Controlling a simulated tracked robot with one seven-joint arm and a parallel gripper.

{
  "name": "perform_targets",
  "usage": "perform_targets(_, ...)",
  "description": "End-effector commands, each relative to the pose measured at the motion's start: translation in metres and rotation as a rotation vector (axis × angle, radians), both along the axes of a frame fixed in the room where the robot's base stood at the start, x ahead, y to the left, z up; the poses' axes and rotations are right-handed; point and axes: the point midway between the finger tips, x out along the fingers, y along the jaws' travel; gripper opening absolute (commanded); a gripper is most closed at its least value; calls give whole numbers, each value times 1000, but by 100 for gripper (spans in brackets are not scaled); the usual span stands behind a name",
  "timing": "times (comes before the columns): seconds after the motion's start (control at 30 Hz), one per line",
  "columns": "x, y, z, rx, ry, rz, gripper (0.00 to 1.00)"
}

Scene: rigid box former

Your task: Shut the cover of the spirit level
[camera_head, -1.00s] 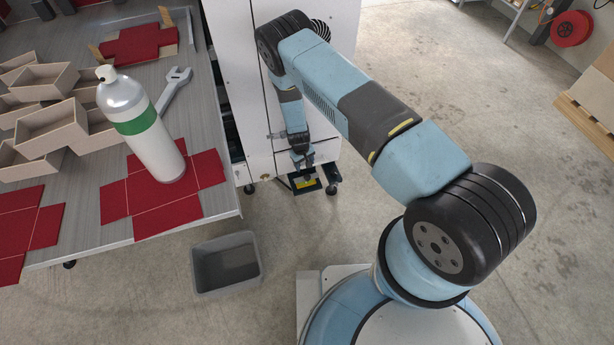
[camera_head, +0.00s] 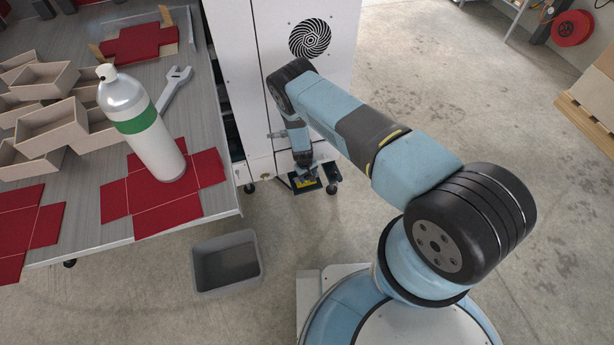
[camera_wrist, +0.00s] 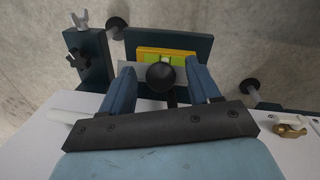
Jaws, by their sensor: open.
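The spirit level (camera_wrist: 178,52) is a yellow block with a bright green vial, set on a dark blue plate low at the machine's foot. It also shows as a small yellow patch in the head view (camera_head: 305,184). A grey flat piece, likely its cover (camera_wrist: 136,78), carries a round black knob (camera_wrist: 161,76) and lies in front of the level. The vial is visible. My gripper (camera_wrist: 159,70) is open, its two blue fingers on either side of the knob, with gaps showing. In the head view my gripper (camera_head: 305,172) is just above the level, and contact cannot be told.
A dark bracket with a wing screw (camera_wrist: 85,50) stands left of the level. A brass latch (camera_wrist: 290,130) is at the right on the white machine (camera_head: 285,90). A table (camera_head: 90,235) with a bottle (camera_head: 150,140) and a grey bin (camera_head: 226,264) are to the left.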

Motion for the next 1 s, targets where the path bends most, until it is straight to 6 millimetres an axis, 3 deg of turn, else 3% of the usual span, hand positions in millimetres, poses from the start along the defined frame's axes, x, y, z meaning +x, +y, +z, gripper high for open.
perform_targets(0.27,0,0,0,0,-1,0,61)
perform_targets(0.9,0,1,0,0,-1,1,0)
perform_targets(1.0,0,1,0,0,-1,2,0)
